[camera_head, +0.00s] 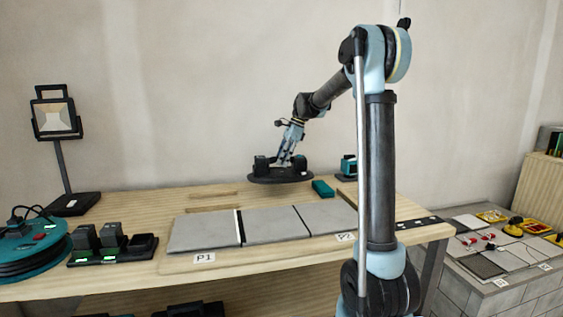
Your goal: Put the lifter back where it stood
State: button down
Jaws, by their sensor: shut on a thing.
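The lifter (268,180) is a dark, wide, flat plate with black blocks on top, in the head view behind the grey tiles. My gripper (285,161) reaches down onto it from above and is shut on its middle. The lifter looks roughly level, over the back part of the wooden table (285,266). I cannot tell whether its underside is clear of the table. The fingertips are small and partly hidden by the lifter's blocks.
Grey tiles (272,225) lie mid-table, with labels P1 (204,258) and P2 (345,237) in front. A teal box (322,188) and a teal-black device (348,167) stand right of the lifter. A lamp (57,120), cable reel (30,248) and battery chargers (112,244) fill the left.

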aim_at(281, 172)
jog(key=shift+a, duration=0.25)
jog(key=shift+f, duration=0.15)
jog(key=shift+s+f, duration=0.1)
jog(key=shift+f, duration=2.45)
jog(key=shift+s+f, duration=0.15)
jog(key=shift+f, duration=0.65)
dwell(0.6)
jog(key=c, duration=1.4)
grip_release()
